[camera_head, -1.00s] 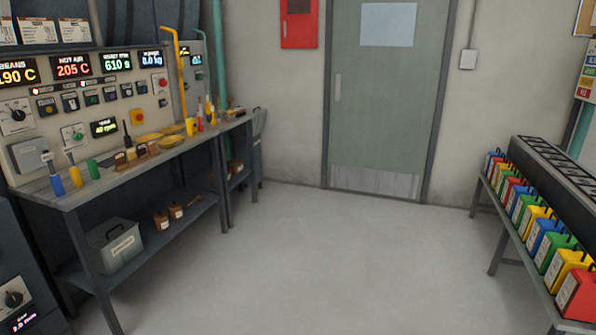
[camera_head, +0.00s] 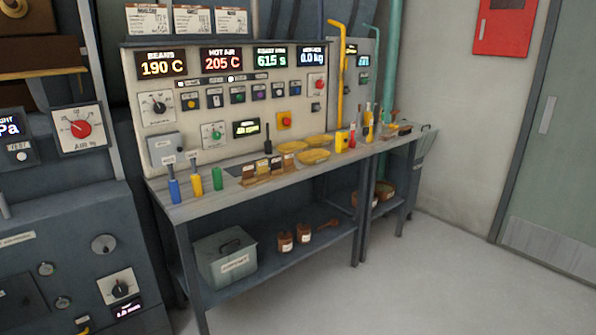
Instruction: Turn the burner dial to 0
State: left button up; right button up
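Several dials are in view, and I cannot read which one is the burner dial. A white plate with a black-knob dial (camera_head: 158,106) is at the upper left of the cream control panel (camera_head: 290,88). A smaller dial with a green knob (camera_head: 214,135) is below it on the panel. A dial with a red knob (camera_head: 80,128) is on the dark machine at the left. Another black-knob dial (camera_head: 120,289) is low on that machine, above a small display (camera_head: 128,309). Their scale marks are too small to read. Neither of my grippers is in view.
A workbench (camera_head: 235,180) stands below the panel with coloured handles, yellow dishes (camera_head: 313,156) and small bottles on it. A grey box (camera_head: 226,258) and brown jars (camera_head: 285,242) sit on its lower shelf. The floor (camera_head: 410,285) in front is clear. A green door (camera_head: 560,150) is at the right.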

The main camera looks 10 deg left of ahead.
aim_at(158, 107)
jog(key=i+j+u, duration=0.3)
jog(key=j, duration=0.2)
jog(key=i+j+u, duration=0.35)
jog(key=i+j, duration=0.2)
jog(key=j+z, duration=0.05)
jog(key=j, duration=0.05)
